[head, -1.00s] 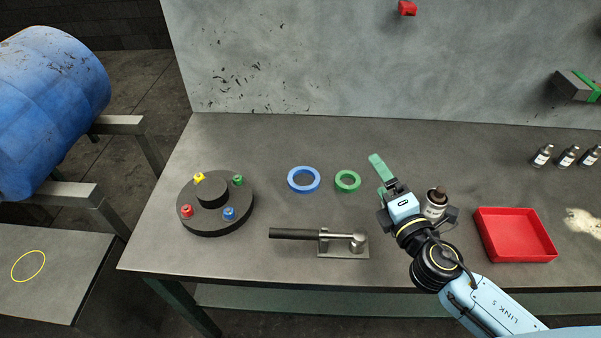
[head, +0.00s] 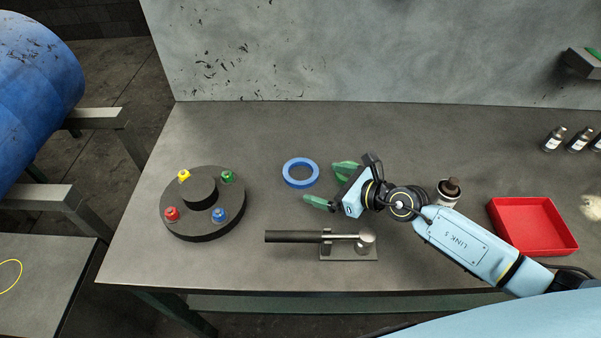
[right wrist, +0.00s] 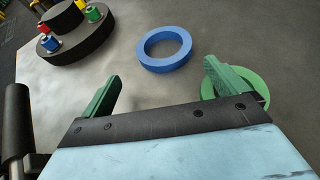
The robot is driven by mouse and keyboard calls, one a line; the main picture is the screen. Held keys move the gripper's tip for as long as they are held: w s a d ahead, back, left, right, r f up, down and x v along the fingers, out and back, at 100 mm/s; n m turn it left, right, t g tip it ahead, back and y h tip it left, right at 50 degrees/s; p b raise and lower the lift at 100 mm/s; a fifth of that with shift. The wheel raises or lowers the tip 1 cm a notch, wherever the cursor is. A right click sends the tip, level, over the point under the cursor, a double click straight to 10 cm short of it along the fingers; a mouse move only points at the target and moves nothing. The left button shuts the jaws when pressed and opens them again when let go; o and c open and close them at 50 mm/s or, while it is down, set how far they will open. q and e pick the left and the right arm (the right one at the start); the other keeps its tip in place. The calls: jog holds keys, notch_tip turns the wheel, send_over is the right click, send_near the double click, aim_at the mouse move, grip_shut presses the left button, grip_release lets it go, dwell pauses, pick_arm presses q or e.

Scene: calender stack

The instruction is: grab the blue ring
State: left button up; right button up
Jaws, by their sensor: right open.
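The blue ring (head: 300,173) lies flat on the grey table in the head view, left of my right gripper. It also shows in the right wrist view (right wrist: 147,54), ahead of the fingertips and between their lines. My right gripper (head: 325,185) has green fingers spread open with nothing between them, its tips pointing left toward the ring and apart from it. In the right wrist view (right wrist: 163,75) one finger overlaps a green ring (right wrist: 243,78), which is mostly hidden by the gripper in the head view. My left gripper is not in view.
A dark round base (head: 203,230) with small coloured pieces stands to the left. A black-handled metal clamp (head: 295,237) lies in front of the ring. A dark-capped bottle (head: 448,192) and red tray (head: 530,226) are to the right. Table behind the blue ring is clear.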

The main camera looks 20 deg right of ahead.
aim_at(311, 175)
jog(key=x, duration=0.4)
jog(key=b+x, duration=0.1)
jog(key=x, duration=0.1)
jog(key=shift+w+d+r, duration=0.25)
jog(key=shift+w+r, duration=0.05)
jog(key=shift+r, duration=0.05)
jog(key=c, duration=1.1)
